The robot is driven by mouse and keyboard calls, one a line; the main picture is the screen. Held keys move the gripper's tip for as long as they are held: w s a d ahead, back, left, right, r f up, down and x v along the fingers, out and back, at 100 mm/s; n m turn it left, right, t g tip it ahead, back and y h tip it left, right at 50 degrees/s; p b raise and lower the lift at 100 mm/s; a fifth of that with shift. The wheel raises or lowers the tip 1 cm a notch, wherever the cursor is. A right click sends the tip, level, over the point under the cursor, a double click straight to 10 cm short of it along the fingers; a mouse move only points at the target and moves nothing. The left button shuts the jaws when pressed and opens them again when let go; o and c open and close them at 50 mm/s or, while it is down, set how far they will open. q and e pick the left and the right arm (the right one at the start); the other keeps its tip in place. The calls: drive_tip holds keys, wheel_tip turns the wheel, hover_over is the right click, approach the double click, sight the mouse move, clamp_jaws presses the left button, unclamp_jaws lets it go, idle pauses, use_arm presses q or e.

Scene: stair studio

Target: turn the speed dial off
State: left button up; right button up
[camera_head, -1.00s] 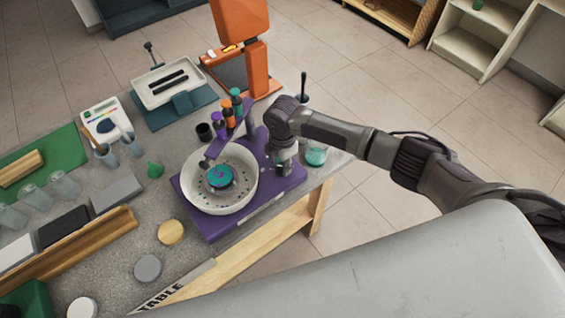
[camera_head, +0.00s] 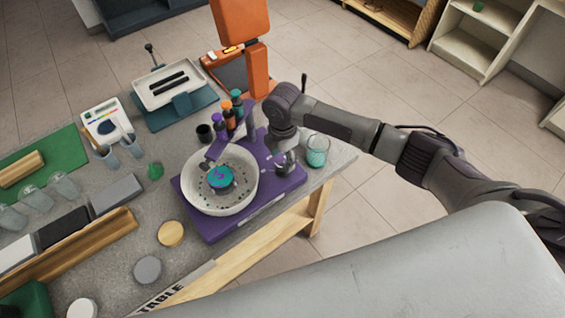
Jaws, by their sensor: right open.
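A purple spin machine (camera_head: 210,228) stands on the grey bench, with a white perforated bowl (camera_head: 241,202) and a teal disc (camera_head: 221,177) in its middle. My right gripper (camera_head: 286,166) points down over the right part of the purple base, to the right of the bowl. It is open, and I see nothing held in it. I cannot make out the speed dial; the gripper covers part of the base there. I cannot tell whether the fingers touch anything. My left gripper is not in view.
A glass with teal liquid (camera_head: 317,151) stands just right of my right gripper, near the bench edge. Several small bottles (camera_head: 228,118) stand behind the bowl. An orange stand (camera_head: 257,70) is behind.

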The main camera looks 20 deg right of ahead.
sight(282, 167)
wheel_tip(282, 167, up, 8)
idle(0.6)
